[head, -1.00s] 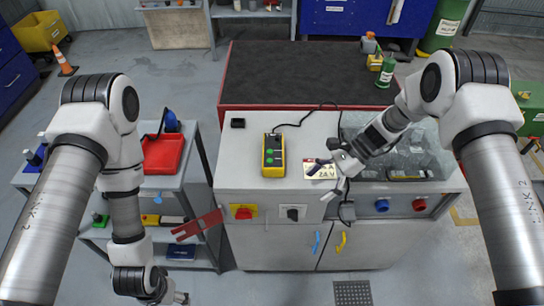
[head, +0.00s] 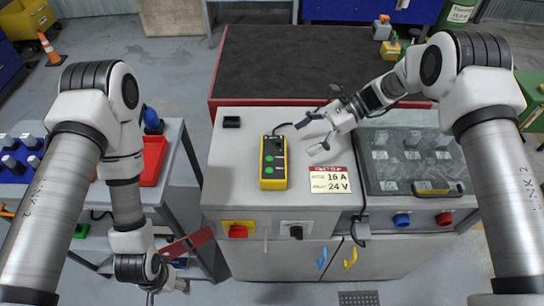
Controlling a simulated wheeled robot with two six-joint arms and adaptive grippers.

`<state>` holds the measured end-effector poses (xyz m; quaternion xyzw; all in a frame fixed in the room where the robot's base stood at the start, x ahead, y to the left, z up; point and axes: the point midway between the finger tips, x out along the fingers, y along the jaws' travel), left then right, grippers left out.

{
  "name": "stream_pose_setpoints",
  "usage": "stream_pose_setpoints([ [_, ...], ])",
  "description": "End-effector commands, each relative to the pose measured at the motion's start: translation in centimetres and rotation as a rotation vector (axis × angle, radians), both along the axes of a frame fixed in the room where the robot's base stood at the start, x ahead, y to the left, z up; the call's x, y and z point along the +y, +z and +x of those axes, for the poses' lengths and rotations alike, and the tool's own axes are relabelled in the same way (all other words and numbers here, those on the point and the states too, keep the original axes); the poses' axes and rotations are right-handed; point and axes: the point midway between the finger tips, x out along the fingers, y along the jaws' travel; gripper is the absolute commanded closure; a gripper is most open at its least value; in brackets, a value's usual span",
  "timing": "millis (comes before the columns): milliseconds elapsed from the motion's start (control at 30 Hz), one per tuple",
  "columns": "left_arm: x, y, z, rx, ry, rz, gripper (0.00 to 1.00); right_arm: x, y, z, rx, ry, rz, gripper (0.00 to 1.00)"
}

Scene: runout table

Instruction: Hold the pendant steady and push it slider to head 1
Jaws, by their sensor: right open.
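The pendant (head: 273,163) is a yellow box with a dark face and green buttons, lying on the left part of the grey cabinet top. Its upper face carries small dark controls, too small to tell the slider's position. My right gripper (head: 307,138) is open and empty, just right of the pendant's upper end, fingers toward it. I see a gap between them and the pendant. My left gripper (head: 178,286) is low at the left, in front of the side shelf and far from the pendant; its fingers are too unclear to read.
A label plate (head: 330,180) reading 16 A and 24 V lies right of the pendant. A clear-lidded panel (head: 412,160) fills the right of the cabinet top. A small black block (head: 232,122) sits at left.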

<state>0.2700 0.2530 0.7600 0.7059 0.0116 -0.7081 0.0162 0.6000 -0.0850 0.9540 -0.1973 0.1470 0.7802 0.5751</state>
Motion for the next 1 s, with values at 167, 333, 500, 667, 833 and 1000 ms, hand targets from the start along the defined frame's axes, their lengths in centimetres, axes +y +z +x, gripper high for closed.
stream_pose_setpoints([
  [167, 0.0, -0.4, 0.0, 0.001, 0.000, 0.000, 0.30, 2.5, -1.5, -0.9, 0.002, 0.004, -0.002, 0.15],
  [333, 0.0, -0.9, 0.0, 0.000, 0.000, 0.000, 0.30, 5.0, -3.0, -1.7, 0.002, 0.003, -0.003, 0.15],
  [500, 0.0, -1.2, 0.0, 0.000, 0.000, 0.000, 0.30, 6.8, -4.0, -2.2, 0.001, 0.003, -0.002, 0.15],
  [667, 0.0, -1.2, 0.0, 0.000, 0.000, 0.000, 0.30, 7.4, -4.3, -2.4, 0.001, 0.000, -0.001, 0.15],
  [833, 0.0, -1.2, 0.0, 0.000, 0.000, 0.000, 0.30, 7.5, -4.3, -2.4, 0.001, 0.000, -0.001, 0.15],
  [1000, 0.0, -1.2, 0.0, 0.000, 0.000, 0.000, 0.30, 7.4, -4.3, -2.4, 0.001, 0.000, -0.001, 0.59],
])
